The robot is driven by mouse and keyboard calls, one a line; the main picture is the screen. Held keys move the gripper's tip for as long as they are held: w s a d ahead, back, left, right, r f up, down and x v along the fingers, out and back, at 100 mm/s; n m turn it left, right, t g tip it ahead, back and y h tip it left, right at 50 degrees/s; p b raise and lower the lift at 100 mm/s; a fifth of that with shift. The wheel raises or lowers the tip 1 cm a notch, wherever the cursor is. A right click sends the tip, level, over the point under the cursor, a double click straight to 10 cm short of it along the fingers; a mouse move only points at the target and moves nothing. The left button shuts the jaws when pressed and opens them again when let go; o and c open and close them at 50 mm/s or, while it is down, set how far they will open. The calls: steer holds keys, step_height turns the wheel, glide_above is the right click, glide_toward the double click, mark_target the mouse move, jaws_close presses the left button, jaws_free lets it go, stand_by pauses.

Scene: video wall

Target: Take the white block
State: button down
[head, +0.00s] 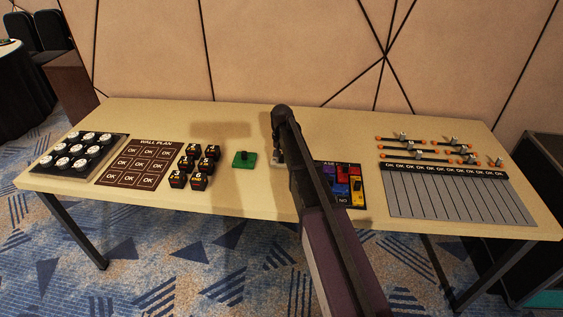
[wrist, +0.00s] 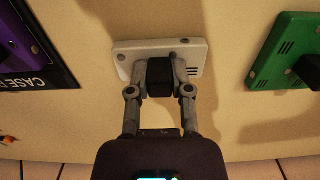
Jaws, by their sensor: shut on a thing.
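The white block (wrist: 126,58) is a flat light plate with a dark knob (wrist: 160,78) standing on it. In the wrist view it is at the top middle, with my gripper (wrist: 160,74) over it. The two fingers are shut on the dark knob, one on each side. I cannot tell whether the plate is on the table or just above it. In the head view my arm hides most of the white block (head: 275,159) and all of the gripper's fingers.
A green block (head: 244,163) with a dark knob lies left of the white one. A dark case board (head: 343,199) with coloured pieces lies right of it. Black OK blocks (head: 199,181), a wall plan (head: 139,164) and a tray of white discs (head: 78,151) fill the left. A striped OK board (head: 450,190) lies right.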

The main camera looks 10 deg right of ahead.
steer(key=shift+r, duration=0.1)
step_height(320, 180, up, 3)
steer(key=p, duration=0.3)
steer(key=shift+f, duration=0.2)
steer(key=s, duration=0.5)
steer(key=s+d+r+p, duration=0.1)
steer(key=s, duration=0.4)
steer(key=s+d+r+p, duration=0.1)
steer(key=s, duration=0.4)
steer(key=shift+s+d, duration=0.25)
steer(key=shift+s, duration=0.15)
